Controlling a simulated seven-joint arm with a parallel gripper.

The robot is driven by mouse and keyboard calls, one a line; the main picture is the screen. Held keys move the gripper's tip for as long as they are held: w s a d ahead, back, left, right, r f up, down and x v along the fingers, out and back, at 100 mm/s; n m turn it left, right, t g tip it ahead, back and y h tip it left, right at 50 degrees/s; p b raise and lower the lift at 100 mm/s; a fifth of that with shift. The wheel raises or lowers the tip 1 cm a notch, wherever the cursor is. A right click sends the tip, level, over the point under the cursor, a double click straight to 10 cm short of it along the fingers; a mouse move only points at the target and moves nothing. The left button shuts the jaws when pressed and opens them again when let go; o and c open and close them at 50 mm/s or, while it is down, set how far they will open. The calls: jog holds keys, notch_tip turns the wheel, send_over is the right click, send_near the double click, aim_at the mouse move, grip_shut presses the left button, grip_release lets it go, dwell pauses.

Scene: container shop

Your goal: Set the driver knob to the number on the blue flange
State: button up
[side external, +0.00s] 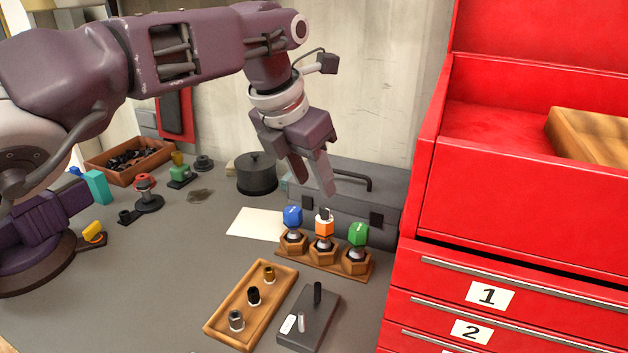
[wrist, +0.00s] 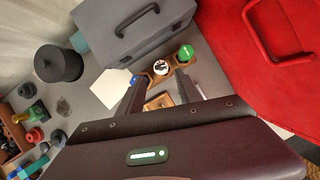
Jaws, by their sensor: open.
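A blue hexagonal piece (side external: 292,216), which I take for the blue flange, sits at the left of a wooden rack (side external: 284,260). A faint white mark shows on it, too small to read. A dark grey block (side external: 318,327) with an upright black post (side external: 318,293) may hold the driver knob; I cannot tell. My gripper (side external: 315,188) is open and empty above the rack.
A wooden tray (side external: 222,322) holds three small fittings. A grey toolbox (side external: 345,190) stands close behind the rack, with a black pot (side external: 257,173) to its left. A red drawer cabinet (side external: 480,190) bounds the right.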

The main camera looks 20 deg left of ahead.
jog(key=shift+d+f, duration=0.1)
jog(key=c, duration=0.3)
jog(key=d+h, duration=0.1)
jog(key=h, duration=0.1)
jog(key=shift+w+d+f+n+h, duration=0.15)
jog(key=shift+w+d+n+h, duration=0.2)
jog(key=shift+d+n+h, duration=0.05)
jog(key=c, duration=0.4)
jog(key=d+n+h, duration=0.1)
jog(key=r+n+t+h, duration=0.1)
jog(key=w+d+r+h, duration=0.1)
jog(key=shift+d+r+n+t+h, duration=0.15)
jog(key=shift+d+n+t+h, duration=0.15)
jog(key=shift+n+t+h, duration=0.1)
grip_shut()
notch_tip(320, 180, up, 4)
jog(key=s+a+n+t, duration=0.25)
jog(key=n+t, duration=0.25)
jog(key=n, duration=0.4)
jog(key=s+a+f+n+g+y, duration=0.2)
jog(key=s+a+f+n+y, duration=0.35)
jog(key=s, duration=0.45)
send_near(325, 217)
jog(key=shift+h, duration=0.25)
jog(key=x, duration=0.5)
jog(key=shift+s+a+f, duration=0.2)
jog(key=shift+a+f, duration=0.1)
jog(key=shift+f, duration=0.1)
jog(key=shift+w+d, duration=0.2)
jog(key=shift+w, duration=0.3)
